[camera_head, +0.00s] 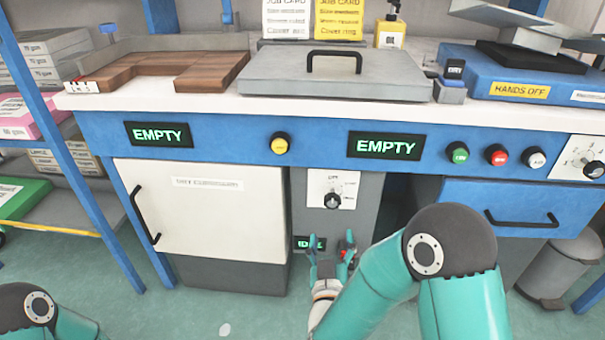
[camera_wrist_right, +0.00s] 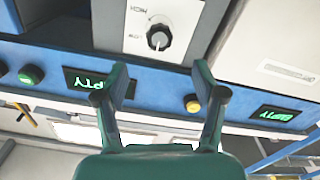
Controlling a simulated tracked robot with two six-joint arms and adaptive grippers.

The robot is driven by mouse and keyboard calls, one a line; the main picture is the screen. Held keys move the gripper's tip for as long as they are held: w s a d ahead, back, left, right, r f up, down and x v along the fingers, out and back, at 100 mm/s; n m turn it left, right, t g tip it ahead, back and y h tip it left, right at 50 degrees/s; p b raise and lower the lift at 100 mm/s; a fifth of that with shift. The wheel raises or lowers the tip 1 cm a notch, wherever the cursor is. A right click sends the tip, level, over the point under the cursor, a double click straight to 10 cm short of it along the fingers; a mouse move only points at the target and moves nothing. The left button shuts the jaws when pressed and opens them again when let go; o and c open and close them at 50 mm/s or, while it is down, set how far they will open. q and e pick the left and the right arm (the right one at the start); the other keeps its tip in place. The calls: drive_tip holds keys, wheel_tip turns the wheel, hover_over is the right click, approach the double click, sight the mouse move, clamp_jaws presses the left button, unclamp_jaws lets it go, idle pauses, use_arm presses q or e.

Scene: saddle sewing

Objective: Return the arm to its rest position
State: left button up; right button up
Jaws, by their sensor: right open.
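My right gripper (camera_head: 332,258) is open and empty in the head view, in front of the grey panel below the bench. In the right wrist view my right gripper (camera_wrist_right: 160,88) has its two fingers spread with nothing between them. A control plate with a dark knob (camera_head: 332,201) sits just above the gripper in the head view; the knob (camera_wrist_right: 158,37) also shows beyond the fingertips in the wrist view. My left arm shows only as a link at the lower left of the head view; its gripper is out of view.
The blue bench front carries two EMPTY displays (camera_head: 384,145), a yellow button (camera_head: 281,143) and several other buttons. A white cabinet door (camera_head: 205,215) is at left, a blue drawer (camera_head: 520,208) at right. A grey lidded box (camera_head: 335,78) stands on the bench. A bin (camera_head: 556,272) stands lower right.

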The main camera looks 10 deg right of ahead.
drive_tip(key=s+d+f+g, duration=0.2)
drive_tip(key=d+f+g, duration=0.1)
drive_tip(key=d+f, duration=0.6)
drive_tip(key=s+a+f+m+g+y, duration=0.1)
drive_tip(key=s+f+g+y, duration=0.1)
drive_tip(key=f, duration=0.4)
drive_tip(key=s+a+f+g+y, duration=0.1)
drive_tip(key=s+a+f+g, duration=0.1)
drive_tip(key=f, duration=0.4)
drive_tip(key=s+a+f+m+g+y, duration=0.1)
drive_tip(key=s+a+f+g+y, duration=0.3)
drive_tip(key=s, duration=0.5)
drive_tip(key=s+a+f+g+y, duration=0.2)
drive_tip(key=s+a+f+g, duration=0.3)
drive_tip(key=s, duration=0.4)
wheel_tip(320, 180, up, 35)
drive_tip(key=p, duration=3.4)
drive_tip(key=shift+a+g, duration=0.2)
drive_tip(key=shift+g, duration=0.2)
